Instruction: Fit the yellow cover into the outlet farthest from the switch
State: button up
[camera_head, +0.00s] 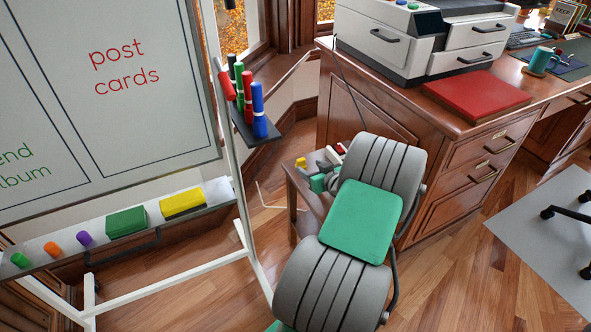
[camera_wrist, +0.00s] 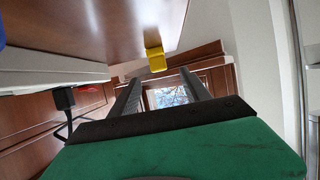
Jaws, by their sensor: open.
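The yellow cover (camera_wrist: 155,59) is a small yellow piece at the edge of a brown wooden surface in the wrist view. In the head view a small yellow piece (camera_head: 301,162) shows on the low wooden stand beside the desk. My gripper (camera_wrist: 160,77) is open, its two dark fingers apart with nothing between them. The yellow piece appears just beyond the fingertips; I cannot tell the exact gap. A white strip-like body (camera_wrist: 50,72) with a black plug and cord lies at left in the wrist view. I cannot make out the outlets or switch, and my arm partly covers the stand.
The low wooden stand (camera_head: 292,187) is beside the wooden desk (camera_head: 360,110). The desk bears a printer (camera_head: 400,45) and a red folder (camera_head: 478,95). A whiteboard (camera_head: 100,90) with markers and erasers on its tray stands at left. Open floor lies at front right.

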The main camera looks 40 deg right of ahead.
aim_at(302, 161)
jog(key=shift+w+f, duration=0.25)
jog(key=shift+f, duration=0.35)
jog(key=b+x, duration=0.1)
jog(key=x, duration=0.4)
jog(key=r+b+x, duration=0.1)
jog(key=x, duration=0.1)
jog(key=shift+w+d+f+b, duration=0.15)
jog(key=shift+w+d+b, duration=0.2)
jog(key=shift+w+d, duration=0.05)
grip_shut()
